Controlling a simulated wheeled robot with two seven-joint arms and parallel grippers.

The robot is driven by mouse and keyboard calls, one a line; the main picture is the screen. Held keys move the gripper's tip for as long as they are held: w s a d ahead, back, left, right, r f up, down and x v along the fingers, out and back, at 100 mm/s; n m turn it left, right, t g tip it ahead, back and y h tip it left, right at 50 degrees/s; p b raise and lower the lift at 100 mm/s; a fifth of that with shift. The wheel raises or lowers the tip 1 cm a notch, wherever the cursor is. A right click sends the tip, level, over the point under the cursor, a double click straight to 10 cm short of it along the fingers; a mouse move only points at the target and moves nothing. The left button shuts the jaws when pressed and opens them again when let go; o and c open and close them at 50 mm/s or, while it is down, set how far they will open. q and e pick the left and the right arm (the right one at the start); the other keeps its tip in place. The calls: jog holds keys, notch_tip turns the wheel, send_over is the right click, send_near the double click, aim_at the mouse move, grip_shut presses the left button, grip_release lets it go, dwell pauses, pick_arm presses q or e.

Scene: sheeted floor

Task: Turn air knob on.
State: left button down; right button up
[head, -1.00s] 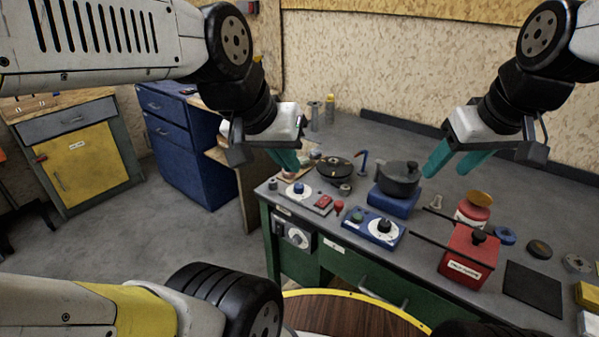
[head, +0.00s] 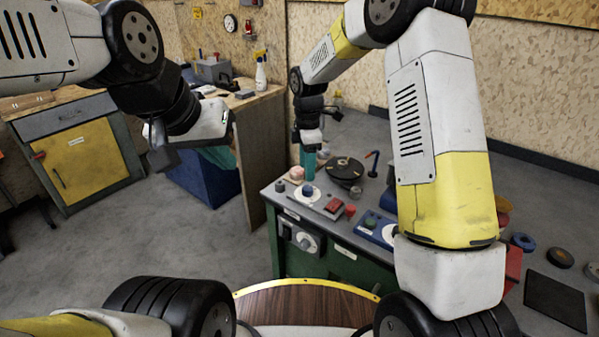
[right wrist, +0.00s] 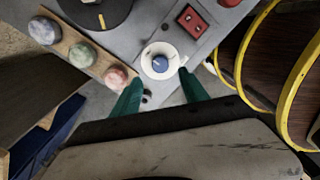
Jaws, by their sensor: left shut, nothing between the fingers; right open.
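A blue knob on a white round dial (head: 307,190) sits on a grey panel at the left corner of the green bench. No label on it is readable. It also shows in the right wrist view (right wrist: 160,64), its pointer visible. My right gripper (head: 307,172) is open and points down over this dial. In the right wrist view its green fingertips (right wrist: 159,77) lie either side of the dial's near edge; I cannot tell their height above it. A grey knob (head: 306,243) is on the bench's front face. My left gripper (head: 225,158) is shut and empty, left of the bench.
A red switch (right wrist: 192,18) is beside the dial. Several round stones sit on a wooden strip (right wrist: 75,40). A black disc (head: 344,168) lies behind the panel. A blue box (head: 372,229) stands to the right.

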aim_at(307, 188)
notch_tip(307, 188, down, 7)
jog(key=shift+d+f, duration=0.1)
jog(key=shift+f, duration=0.05)
jog(key=shift+c, duration=0.2)
grip_shut()
